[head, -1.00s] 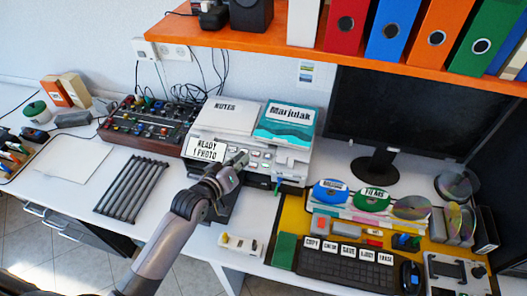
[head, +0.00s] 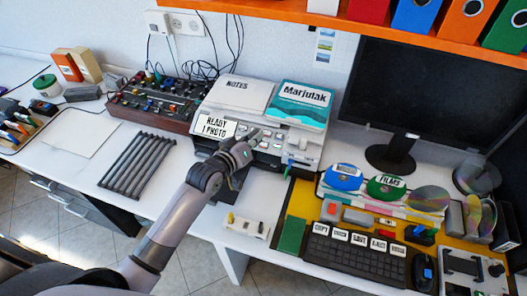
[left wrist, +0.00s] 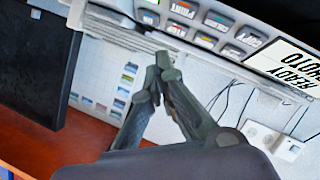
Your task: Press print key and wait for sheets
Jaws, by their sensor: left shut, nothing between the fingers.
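The printer (head: 307,143) stands on the desk, with notes and a teal booklet on top. Its sign (head: 214,126) reads "READY 1 PHOTO" and also shows upside down in the left wrist view (left wrist: 285,66). Several labelled keys (left wrist: 217,20) sit in rows on its panel; one key (left wrist: 183,9) has red lettering that may read PRINT. My left gripper (head: 250,142) is shut and empty, at the printer's front beside the panel. Its fingertips (left wrist: 164,62) appear just below the key rows; I cannot tell whether they touch. My right gripper is not in view.
A mixer panel (head: 153,100) and dark rods (head: 137,163) lie left of the printer. The monitor (head: 430,95), keyboard (head: 350,255) and discs (head: 388,187) are at right. An orange shelf (head: 400,30) hangs above. White desk is bare in places at left.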

